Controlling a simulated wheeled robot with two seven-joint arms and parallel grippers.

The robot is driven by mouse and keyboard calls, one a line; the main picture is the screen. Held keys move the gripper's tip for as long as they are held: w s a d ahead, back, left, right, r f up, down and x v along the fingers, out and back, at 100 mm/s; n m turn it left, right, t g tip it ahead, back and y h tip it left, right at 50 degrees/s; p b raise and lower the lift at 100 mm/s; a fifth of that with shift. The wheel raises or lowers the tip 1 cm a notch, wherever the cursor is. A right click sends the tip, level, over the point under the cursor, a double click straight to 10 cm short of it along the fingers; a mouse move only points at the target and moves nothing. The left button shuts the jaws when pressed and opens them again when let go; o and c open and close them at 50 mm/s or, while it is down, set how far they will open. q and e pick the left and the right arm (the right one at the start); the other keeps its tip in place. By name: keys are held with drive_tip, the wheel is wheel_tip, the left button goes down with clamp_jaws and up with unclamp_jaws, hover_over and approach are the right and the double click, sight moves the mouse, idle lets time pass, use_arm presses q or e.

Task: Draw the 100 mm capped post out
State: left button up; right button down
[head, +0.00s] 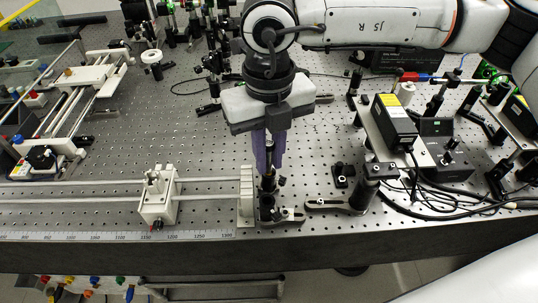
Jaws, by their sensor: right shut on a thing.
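My right gripper (269,168) comes down from the top centre with its purple fingers pointing at the bench. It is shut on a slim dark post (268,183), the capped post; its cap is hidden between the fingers. The post is roughly upright, directly above a black post holder (267,207) near the front edge of the bench. Its lower end meets the holder's top in the picture; how deep it sits inside I cannot tell. My left gripper is not in view.
A white rail end plate (246,196) stands close left of the holder, with a carriage (157,194) farther along the rail. A black post on a base (369,184) stands to the right. Boxes with cables (396,122) fill the right side. The bench's front edge is close below.

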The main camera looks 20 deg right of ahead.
sight(269, 142)
drive_tip(key=shift+r+p, duration=0.5)
drive_tip(key=shift+r, duration=1.1)
drive_tip(key=shift+r, duration=0.2)
drive_tip(key=shift+r, duration=0.65)
